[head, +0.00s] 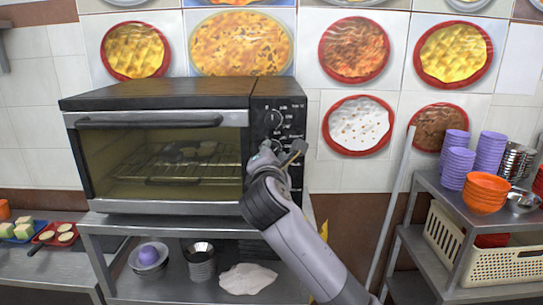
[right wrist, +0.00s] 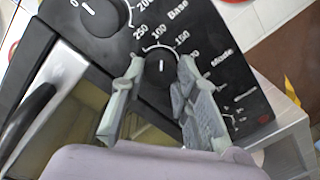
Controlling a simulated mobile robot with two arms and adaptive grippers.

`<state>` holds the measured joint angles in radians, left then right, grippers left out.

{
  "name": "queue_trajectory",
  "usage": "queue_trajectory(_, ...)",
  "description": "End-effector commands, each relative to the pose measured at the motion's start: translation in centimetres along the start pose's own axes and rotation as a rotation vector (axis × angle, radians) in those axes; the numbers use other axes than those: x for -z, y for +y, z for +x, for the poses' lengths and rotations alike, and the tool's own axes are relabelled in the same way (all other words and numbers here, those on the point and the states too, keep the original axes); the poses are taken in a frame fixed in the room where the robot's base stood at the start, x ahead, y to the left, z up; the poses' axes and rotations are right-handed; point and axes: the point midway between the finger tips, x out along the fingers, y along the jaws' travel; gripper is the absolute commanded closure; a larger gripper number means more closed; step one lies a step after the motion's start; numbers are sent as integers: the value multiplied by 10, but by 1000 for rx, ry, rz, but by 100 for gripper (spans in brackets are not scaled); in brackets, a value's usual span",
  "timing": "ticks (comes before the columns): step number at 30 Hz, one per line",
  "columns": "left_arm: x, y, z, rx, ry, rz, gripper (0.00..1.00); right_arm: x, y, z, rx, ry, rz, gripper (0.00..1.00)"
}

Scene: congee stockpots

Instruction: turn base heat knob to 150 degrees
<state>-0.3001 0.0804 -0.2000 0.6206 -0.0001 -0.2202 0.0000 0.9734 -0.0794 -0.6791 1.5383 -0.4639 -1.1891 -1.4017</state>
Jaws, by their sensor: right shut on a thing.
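The black toaster oven (head: 180,95) stands on a metal shelf, its control panel (head: 287,112) on its right side. In the right wrist view the round black base heat knob (right wrist: 161,66) sits below the label "Base", with 100 and 150 printed around it. Its short white mark points up in that picture, near the 100 side; the exact reading is unclear. My right gripper (right wrist: 162,70) is shut on this knob, one finger on each side. In the head view my right gripper (head: 280,151) covers the knob. My left gripper is not in view.
Another knob (right wrist: 100,14) is close by on the panel. The oven door handle (head: 150,122) sticks out left of my gripper. A shelf at right holds purple cups (head: 455,143), orange bowls (head: 486,190) and a cream basket (head: 480,250). Bowls stand below the oven.

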Motion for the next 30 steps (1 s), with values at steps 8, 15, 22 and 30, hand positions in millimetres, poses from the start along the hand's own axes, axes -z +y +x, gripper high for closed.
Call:
queue_trajectory(8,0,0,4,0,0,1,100,0,-1,0,5,14,259,100)
queue_trajectory(15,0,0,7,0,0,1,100,0,-2,0,7,24,442,100)
queue_trajectory(22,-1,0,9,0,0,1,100,0,-1,0,8,30,556,100)
queue_trajectory(30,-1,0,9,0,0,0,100,0,-1,0,9,33,613,100)
